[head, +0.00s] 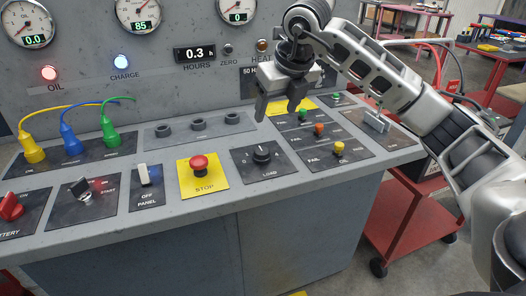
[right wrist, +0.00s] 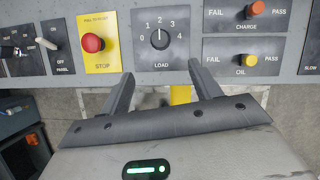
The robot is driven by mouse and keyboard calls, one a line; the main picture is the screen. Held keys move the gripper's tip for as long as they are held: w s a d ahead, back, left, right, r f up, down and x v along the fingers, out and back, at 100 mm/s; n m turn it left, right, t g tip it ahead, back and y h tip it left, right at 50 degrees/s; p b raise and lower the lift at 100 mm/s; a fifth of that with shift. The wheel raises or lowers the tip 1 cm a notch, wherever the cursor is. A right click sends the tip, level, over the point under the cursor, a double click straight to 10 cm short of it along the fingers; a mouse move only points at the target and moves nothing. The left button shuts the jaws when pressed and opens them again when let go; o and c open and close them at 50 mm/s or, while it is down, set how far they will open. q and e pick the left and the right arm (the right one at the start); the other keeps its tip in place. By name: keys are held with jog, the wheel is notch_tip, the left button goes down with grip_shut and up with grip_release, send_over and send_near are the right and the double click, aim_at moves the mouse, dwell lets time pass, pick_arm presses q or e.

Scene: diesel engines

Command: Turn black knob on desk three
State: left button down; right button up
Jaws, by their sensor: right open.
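The black knob (head: 261,154) sits on the plate marked LOAD (head: 288,166) on the sloping desk panel, right of the red stop button. In the right wrist view the knob (right wrist: 160,38) shows at the top middle, with a scale from 0 to 4 around it and its white line pointing up toward 2. My right gripper (head: 279,108) is open and empty, above and behind the knob in the head view, apart from it. In the right wrist view its two fingers (right wrist: 160,88) stand apart below the knob. My left gripper is not in view.
A red STOP button (head: 199,165) on a yellow plate lies left of the knob. Orange (head: 319,129) and yellow (head: 338,148) buttons lie to its right. Yellow, blue and green plugs with cables (head: 70,140) stand at the left. Gauges line the upright panel behind.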

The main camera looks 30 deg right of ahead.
aim_at(262, 151)
jog(key=p+x, duration=0.1)
jog(key=x, duration=1.4)
jog(key=shift+f+p, duration=0.35)
jog(key=c, duration=1)
